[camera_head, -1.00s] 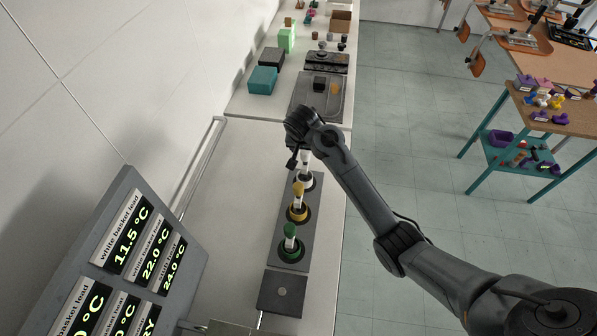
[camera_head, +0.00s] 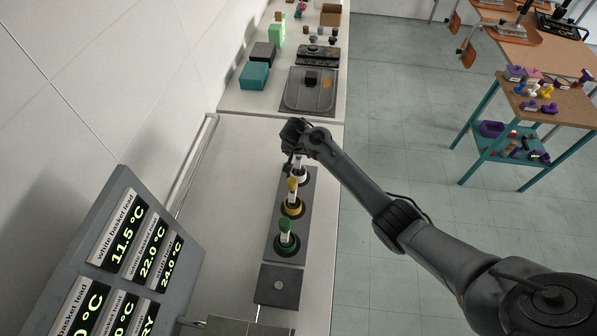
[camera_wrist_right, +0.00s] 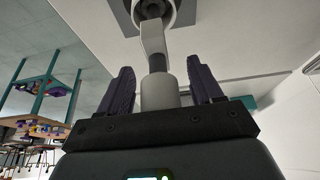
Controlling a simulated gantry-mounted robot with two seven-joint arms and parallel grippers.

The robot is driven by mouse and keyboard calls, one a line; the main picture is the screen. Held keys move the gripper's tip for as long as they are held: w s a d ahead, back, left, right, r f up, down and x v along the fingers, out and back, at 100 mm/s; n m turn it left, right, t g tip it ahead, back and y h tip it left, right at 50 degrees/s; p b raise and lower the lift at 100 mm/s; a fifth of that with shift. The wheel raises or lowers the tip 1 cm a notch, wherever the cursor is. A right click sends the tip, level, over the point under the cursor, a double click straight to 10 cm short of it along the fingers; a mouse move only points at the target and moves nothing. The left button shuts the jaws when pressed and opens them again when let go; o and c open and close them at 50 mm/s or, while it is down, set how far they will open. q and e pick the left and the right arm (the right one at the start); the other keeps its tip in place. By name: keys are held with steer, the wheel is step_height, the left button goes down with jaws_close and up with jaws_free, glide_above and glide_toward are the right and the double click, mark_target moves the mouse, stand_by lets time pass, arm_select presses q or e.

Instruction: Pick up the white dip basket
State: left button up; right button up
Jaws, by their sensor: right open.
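The white dip basket (camera_head: 300,175) stands upright in the farthest socket of the grey rack (camera_head: 274,245), partly hidden under my right wrist. Its pale handle (camera_wrist_right: 158,92) shows in the right wrist view, with a dark collar and the round socket beyond. My right gripper (camera_wrist_right: 162,85) is open, with one dark finger on each side of the handle and visible gaps to both. My left gripper is not in view.
A yellow-topped basket (camera_head: 292,204) and a green-topped one (camera_head: 286,238) stand in line nearer in the rack. A temperature display (camera_head: 125,250) is at the lower left. A dark tray (camera_head: 310,92) lies beyond. The bench left of the rack is clear.

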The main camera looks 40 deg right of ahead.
steer(key=shift+f, duration=0.1)
jaws_close()
stand_by(0.4)
